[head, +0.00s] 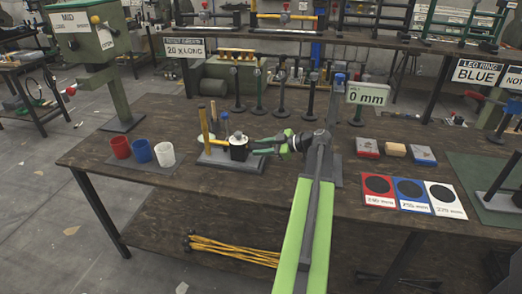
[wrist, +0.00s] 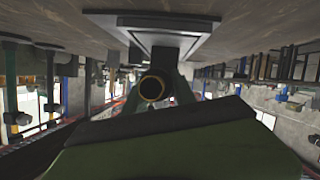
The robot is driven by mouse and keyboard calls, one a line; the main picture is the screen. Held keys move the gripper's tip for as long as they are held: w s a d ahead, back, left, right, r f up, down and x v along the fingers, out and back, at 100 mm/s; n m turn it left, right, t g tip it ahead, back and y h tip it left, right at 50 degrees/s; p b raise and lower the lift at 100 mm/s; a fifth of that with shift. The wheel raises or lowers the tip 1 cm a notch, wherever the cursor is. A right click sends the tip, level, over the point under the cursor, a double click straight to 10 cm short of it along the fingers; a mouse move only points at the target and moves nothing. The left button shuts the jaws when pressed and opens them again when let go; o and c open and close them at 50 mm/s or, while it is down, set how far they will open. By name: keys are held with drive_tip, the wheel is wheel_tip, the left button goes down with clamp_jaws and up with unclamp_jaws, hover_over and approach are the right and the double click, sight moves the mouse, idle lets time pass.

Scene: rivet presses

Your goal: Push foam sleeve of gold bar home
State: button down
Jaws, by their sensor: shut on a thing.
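A grey plate (head: 214,159) on the bench carries several upright bars. A black sleeve-like piece (head: 238,153) is at the plate's right side. My gripper (head: 258,147) reaches in from the right with its green fingers at this black piece. In the wrist view, my gripper (wrist: 153,98) is shut on a dark round piece with a gold-coloured ring (wrist: 152,88), seen end-on. The sleeve's seating on a bar is hidden.
Red (head: 120,147), blue (head: 141,151) and white (head: 164,154) cups stand left of the plate. Several dark stands (head: 258,95) line up behind it. Small blocks (head: 395,150) and coloured cards (head: 411,191) lie to the right. Bare bench shows in front of the plate.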

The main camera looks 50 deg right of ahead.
drive_tip(key=c, duration=1)
unclamp_jaws()
drive_tip(key=shift+w+a, duration=0.15)
drive_tip(key=shift+a, duration=0.1)
drive_tip(key=shift+d, duration=0.15)
drive_tip(key=p+v, duration=0.6)
drive_tip(key=v, duration=1.1)
drive_tip(key=shift+s, duration=0.3)
